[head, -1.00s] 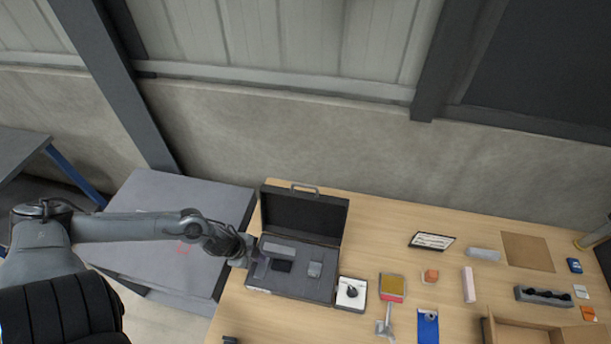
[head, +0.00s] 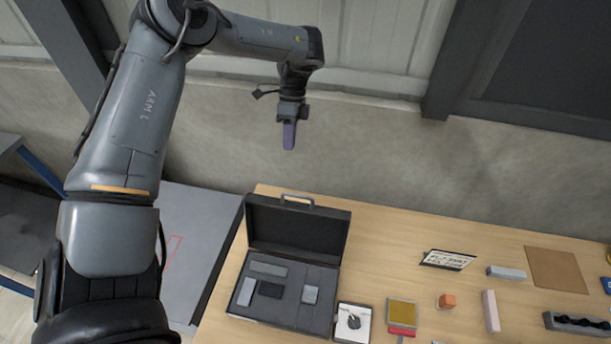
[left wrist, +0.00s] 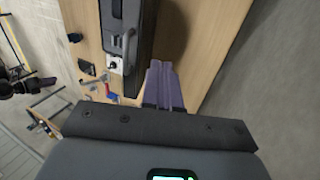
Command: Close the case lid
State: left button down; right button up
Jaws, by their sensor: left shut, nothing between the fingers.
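The dark case stands open at the left end of the wooden table. Its lid (head: 297,227) is raised at the back, with a handle (head: 297,199) on its top edge. Its grey foam base (head: 292,311) holds several grey blocks and a black one. My left gripper (head: 289,136) is high above and behind the lid in the head view, fingers pointing down, shut and empty. In the left wrist view the purple fingers (left wrist: 164,80) are together, beside the dark case (left wrist: 128,40) as seen from above.
A white box with a dark part (head: 352,323) stands against the case's right side. Farther right are a sign (head: 447,260), a yellow-topped block (head: 402,313), an orange block (head: 446,301) and a brown mat (head: 556,269). A concrete wall (head: 420,175) rises behind the table.

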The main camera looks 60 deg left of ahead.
pick_arm(q)
jog(key=s+d+f+p, duration=0.2)
jog(key=s+d+f, duration=0.2)
jog(key=d+f, duration=0.3)
jog(key=shift+f+p, duration=0.3)
jog(key=shift+f, duration=0.15)
jog(key=shift+r, duration=0.1)
dwell(0.4)
